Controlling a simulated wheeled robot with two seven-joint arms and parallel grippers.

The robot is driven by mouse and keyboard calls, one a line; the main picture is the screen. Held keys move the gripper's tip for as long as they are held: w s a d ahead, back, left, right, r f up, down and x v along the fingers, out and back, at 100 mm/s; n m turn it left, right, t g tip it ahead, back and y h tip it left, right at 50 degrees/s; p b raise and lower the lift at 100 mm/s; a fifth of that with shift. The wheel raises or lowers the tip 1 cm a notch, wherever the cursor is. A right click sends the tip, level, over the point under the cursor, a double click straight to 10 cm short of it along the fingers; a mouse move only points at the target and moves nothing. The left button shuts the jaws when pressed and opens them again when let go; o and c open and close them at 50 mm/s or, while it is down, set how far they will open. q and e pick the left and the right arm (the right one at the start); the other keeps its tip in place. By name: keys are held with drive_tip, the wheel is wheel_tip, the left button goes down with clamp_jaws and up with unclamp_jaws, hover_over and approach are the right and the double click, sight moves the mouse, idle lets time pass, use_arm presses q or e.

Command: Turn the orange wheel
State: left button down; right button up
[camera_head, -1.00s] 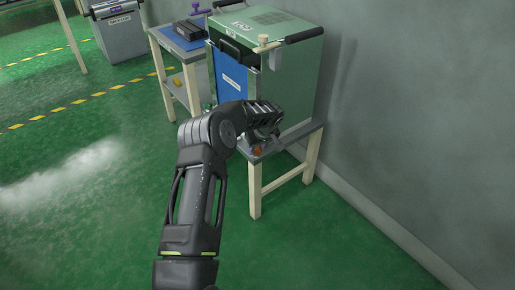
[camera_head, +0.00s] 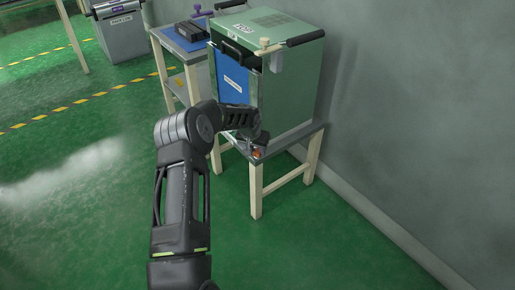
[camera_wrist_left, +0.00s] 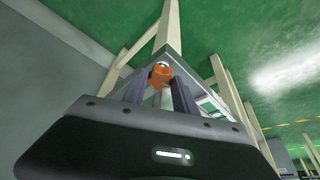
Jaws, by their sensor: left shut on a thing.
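The orange wheel (camera_wrist_left: 159,75) sits at the table's corner, between the two fingers of my left gripper (camera_wrist_left: 160,92) in the left wrist view. The fingers are shut on it. In the head view the wheel (camera_head: 257,154) is a small orange patch low at the front of the green machine (camera_head: 290,95), partly hidden by my left gripper (camera_head: 256,140). My left arm reaches in from the lower left. My right gripper is not in view.
The machine stands on a grey-topped table (camera_head: 292,137) with pale legs, close to a grey wall (camera_head: 420,110). A second table with a blue top (camera_head: 180,40) and a black box stands behind. A grey bin (camera_head: 121,38) is at the far left. Green floor is open at the left.

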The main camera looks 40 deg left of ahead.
use_arm(q)
drive_tip(key=m+h, duration=0.1)
drive_tip(key=m, duration=0.2)
drive_tip(key=shift+a, duration=0.15)
drive_tip(key=shift+m, duration=0.4)
drive_tip(key=c, duration=1)
unclamp_jaws()
drive_tip(key=shift+o, duration=0.2)
drive_tip(key=shift+r, duration=0.15)
drive_tip(key=p+v, duration=0.1)
drive_tip(key=v, duration=0.6)
drive_tip(key=shift+s+r, duration=0.2)
drive_tip(key=shift+s, duration=0.05)
drive_tip(key=shift+a, duration=0.1)
